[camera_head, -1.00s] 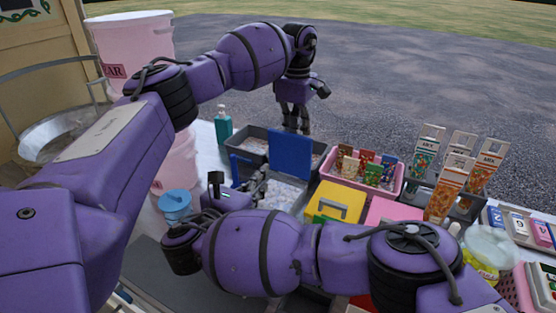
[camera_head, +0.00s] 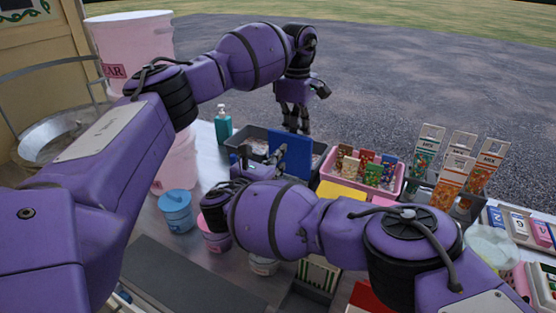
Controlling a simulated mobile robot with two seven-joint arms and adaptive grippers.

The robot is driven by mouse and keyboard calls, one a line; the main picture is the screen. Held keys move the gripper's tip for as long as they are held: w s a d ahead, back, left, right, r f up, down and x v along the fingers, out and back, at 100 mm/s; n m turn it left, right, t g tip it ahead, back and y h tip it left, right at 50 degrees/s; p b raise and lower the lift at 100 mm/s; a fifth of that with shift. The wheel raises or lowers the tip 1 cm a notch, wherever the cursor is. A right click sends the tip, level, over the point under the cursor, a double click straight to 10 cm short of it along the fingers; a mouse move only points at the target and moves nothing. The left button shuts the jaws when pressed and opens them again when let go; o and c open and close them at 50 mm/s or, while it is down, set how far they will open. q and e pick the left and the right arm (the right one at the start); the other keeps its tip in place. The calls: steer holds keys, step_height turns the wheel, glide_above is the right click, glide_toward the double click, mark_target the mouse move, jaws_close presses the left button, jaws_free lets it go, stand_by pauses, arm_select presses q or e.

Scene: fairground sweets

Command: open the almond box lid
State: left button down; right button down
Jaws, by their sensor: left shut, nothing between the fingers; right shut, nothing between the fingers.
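A blue panel (camera_head: 290,165) stands upright among the grey boxes at the table's centre and looks like a raised box lid. No almond label is readable, and the box below it is hidden by my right arm. My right gripper (camera_head: 262,163) is shut and empty, just in front of the blue panel; whether it touches the panel I cannot tell.
A yellow lid (camera_head: 340,190) is partly hidden behind my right arm. A pink tray (camera_head: 402,180) of packets, tall mix cartons (camera_head: 455,175), a teal bottle (camera_head: 223,126), a blue tub (camera_head: 177,212) and a pink tub (camera_head: 214,238) stand around.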

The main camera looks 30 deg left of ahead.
arm_select(q)
steer(key=shift+s+f, duration=0.2)
steer(key=shift+f, duration=0.3)
arm_select(e)
steer(key=shift+w+g, duration=0.3)
steer(key=shift+w, duration=0.4)
arm_select(q)
steer(key=shift+a, duration=0.1)
steer(key=c, duration=1.8)
jaws_free()
steer(key=shift+w+r, duration=0.1)
steer(key=shift+r, duration=0.1)
arm_select(e)
steer(key=shift+r, duration=0.1)
steer(key=shift+a, duration=0.1)
arm_select(q)
steer(key=shift+w+r, duration=0.1)
steer(key=shift+r, duration=0.05)
